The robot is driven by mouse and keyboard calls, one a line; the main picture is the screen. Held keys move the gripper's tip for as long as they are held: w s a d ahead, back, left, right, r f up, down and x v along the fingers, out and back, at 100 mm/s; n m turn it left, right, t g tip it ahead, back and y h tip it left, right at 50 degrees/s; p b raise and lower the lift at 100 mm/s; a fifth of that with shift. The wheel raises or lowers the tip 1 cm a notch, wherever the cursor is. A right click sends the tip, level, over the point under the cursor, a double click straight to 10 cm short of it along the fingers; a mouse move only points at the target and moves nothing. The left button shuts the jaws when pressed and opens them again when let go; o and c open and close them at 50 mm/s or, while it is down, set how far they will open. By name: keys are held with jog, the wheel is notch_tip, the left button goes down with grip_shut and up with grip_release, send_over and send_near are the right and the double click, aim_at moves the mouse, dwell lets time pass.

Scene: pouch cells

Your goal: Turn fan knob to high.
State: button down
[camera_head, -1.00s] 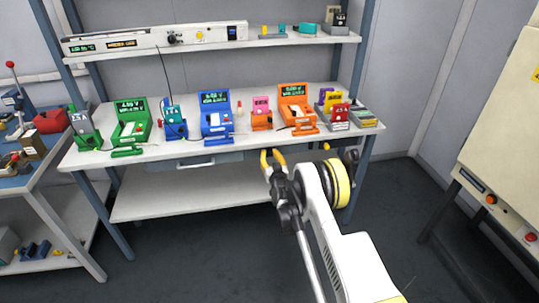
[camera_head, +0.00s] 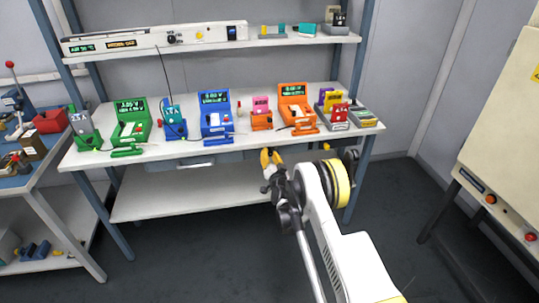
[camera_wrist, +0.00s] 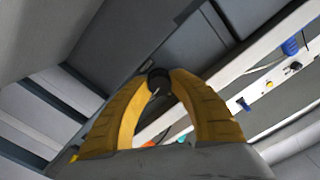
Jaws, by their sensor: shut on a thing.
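My gripper (camera_head: 270,156) is just in front of the bench's front edge, below the orange unit, in the head view. In the wrist view its two yellow fingers (camera_wrist: 158,84) close from both sides on a small dark round knob (camera_wrist: 158,75). The knob's face is mostly between the fingertips, so its setting cannot be read. In the head view the fingers hide it. A long white control unit (camera_head: 140,40) on the upper shelf carries a black knob (camera_head: 172,38), apart from my gripper. I cannot read which knob is labelled fan.
The bench (camera_head: 220,150) holds green, blue and orange units (camera_head: 297,108) with small displays, plus coloured pouch-cell holders. A lower shelf (camera_head: 190,197) is bare. A pale cabinet (camera_head: 500,140) stands at the right. The floor between is clear.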

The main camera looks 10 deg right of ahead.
dwell(0.3)
jog(key=c, duration=1.1)
grip_release()
